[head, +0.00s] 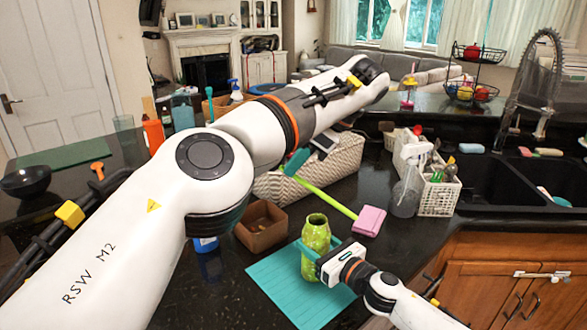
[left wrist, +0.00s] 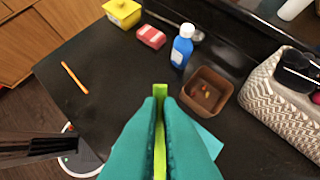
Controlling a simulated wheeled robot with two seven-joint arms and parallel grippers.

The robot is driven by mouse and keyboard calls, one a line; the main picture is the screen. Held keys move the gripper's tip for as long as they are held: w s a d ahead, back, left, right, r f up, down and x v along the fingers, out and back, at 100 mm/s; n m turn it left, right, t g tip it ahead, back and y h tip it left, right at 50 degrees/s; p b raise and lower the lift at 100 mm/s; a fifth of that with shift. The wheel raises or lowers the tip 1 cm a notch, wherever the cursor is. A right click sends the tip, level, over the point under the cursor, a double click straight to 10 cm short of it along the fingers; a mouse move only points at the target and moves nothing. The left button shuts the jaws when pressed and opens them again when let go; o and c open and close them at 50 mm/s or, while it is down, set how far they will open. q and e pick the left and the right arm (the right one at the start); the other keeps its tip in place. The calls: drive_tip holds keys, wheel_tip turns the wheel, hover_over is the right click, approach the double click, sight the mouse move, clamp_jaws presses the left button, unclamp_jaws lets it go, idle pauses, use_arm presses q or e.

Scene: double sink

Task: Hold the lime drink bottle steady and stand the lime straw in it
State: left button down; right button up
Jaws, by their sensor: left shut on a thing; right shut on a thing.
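The lime drink bottle (head: 315,240) stands upright on the turquoise mat (head: 275,284), its mouth facing up. My right gripper (head: 312,254) is shut on its side from the right. My left gripper (head: 296,162) is above and behind the bottle in the head view, mostly hidden by my left arm. It is shut on the lime straw (head: 330,199), which slants down to the right. The straw's lower end appears right of the bottle's mouth, apart from it. In the left wrist view, the straw (left wrist: 160,130) is between the teal fingers (left wrist: 160,100).
A pink block (head: 369,220) lies right of the mat. A brown box (head: 262,226), a blue bottle (head: 205,244) and a woven basket (head: 335,172) stand behind. A white caddy (head: 438,196) and the sink (head: 487,178) are at the right.

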use_arm(q)
wheel_tip(320, 180, up, 2)
drive_tip(key=m+t+y, duration=0.3)
drive_tip(key=m, duration=0.1)
wheel_tip(320, 180, up, 8)
drive_tip(key=f+m+t, duration=0.1)
drive_tip(key=m+t, duration=0.5)
drive_tip(key=t, duration=0.5)
hover_over(330, 199)
drive_tip(key=w, duration=0.1)
drive_tip(key=shift+y, duration=0.4)
drive_tip(key=shift+a+f, duration=0.15)
drive_tip(key=shift+f, duration=4)
drive_tip(key=shift+a+f, duration=0.15)
drive_tip(key=shift+f, duration=3.95)
drive_tip(key=c, duration=1.5)
unclamp_jaws()
